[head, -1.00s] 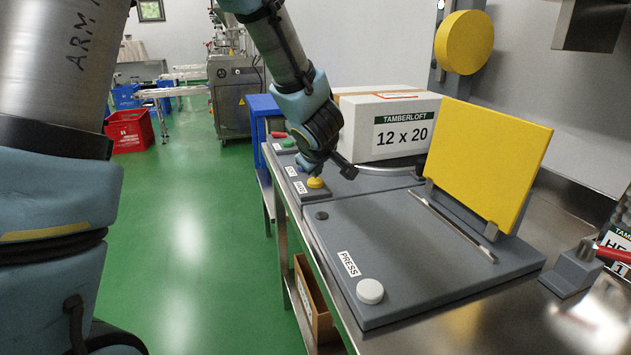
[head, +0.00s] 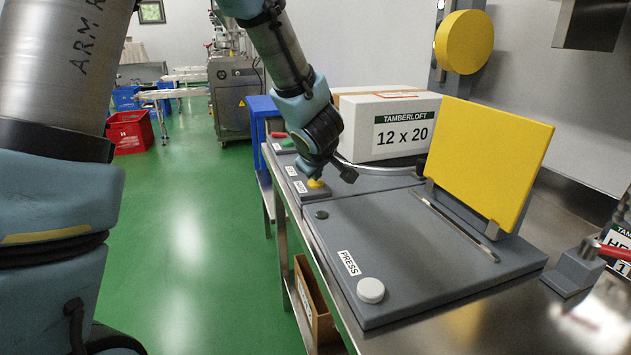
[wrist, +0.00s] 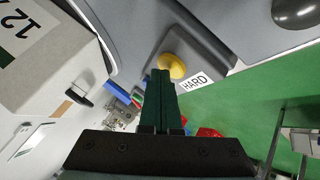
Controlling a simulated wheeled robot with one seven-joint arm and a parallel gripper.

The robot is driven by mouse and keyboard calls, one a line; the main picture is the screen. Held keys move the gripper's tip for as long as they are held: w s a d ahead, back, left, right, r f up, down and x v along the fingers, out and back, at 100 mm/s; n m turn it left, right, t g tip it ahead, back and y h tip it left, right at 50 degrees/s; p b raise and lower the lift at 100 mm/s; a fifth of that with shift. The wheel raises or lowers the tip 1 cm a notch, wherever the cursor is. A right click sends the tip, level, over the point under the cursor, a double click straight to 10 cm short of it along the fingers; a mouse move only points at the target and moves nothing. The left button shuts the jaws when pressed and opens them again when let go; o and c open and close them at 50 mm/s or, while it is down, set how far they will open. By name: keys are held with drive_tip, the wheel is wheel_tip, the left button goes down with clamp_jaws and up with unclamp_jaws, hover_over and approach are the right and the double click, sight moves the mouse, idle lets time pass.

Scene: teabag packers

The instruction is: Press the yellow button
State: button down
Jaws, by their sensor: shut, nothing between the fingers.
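The yellow button (head: 316,184) sits on a grey panel at the back left of the bench, beside a label. In the wrist view the yellow button (wrist: 172,66) is a round dome next to a label reading HARD. My gripper (wrist: 160,75) has its dark fingers together, with their tips over or right beside the button's edge. In the head view my gripper (head: 312,176) is just above the button and partly hides it. I cannot tell whether the fingertips touch it. The blue button is not visible in the head view, behind my gripper.
A white button (head: 370,290) marked PRESS is on the near grey panel. A green button (head: 288,143) is farther back. A white box (head: 385,125) labelled 12 x 20 stands right of my gripper. A yellow square plate (head: 488,160) stands upright on the panel.

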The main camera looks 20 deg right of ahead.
sight(316, 184)
idle(0.3)
drive_tip(key=shift+r+p, duration=0.95)
drive_tip(key=shift+p, duration=0.15)
wheel_tip(316, 184, up, 5)
drive_tip(key=p, duration=0.5)
idle(0.4)
